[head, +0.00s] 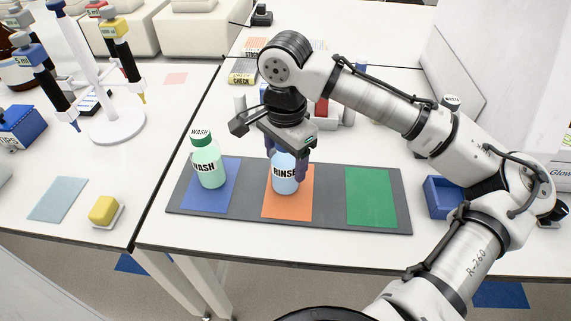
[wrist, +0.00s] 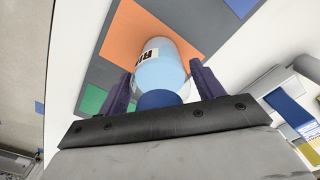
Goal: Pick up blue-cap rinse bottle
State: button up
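The rinse bottle (head: 284,177) is a pale blue bottle labelled RINSE. It stands upright on the orange square (head: 301,207) of the dark mat. Its blue cap (wrist: 161,99) shows in the wrist view and is hidden under my gripper in the head view. My gripper (head: 287,163) is above the bottle, pointing down, with its dark purple fingers on either side of the bottle's top. In the wrist view my gripper (wrist: 161,70) looks open, with narrow gaps between the fingers and the bottle.
A green-capped wash bottle (head: 207,161) stands on the blue square, left of the rinse bottle. The green square (head: 371,197) at right is empty. A blue open bin (head: 441,198) is right of the dark mat (head: 331,210). Boxes and small containers stand behind my gripper.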

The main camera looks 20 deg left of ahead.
jog(key=c, duration=0.9)
jog(key=shift+o, duration=0.2)
jog(key=shift+r, duration=0.1)
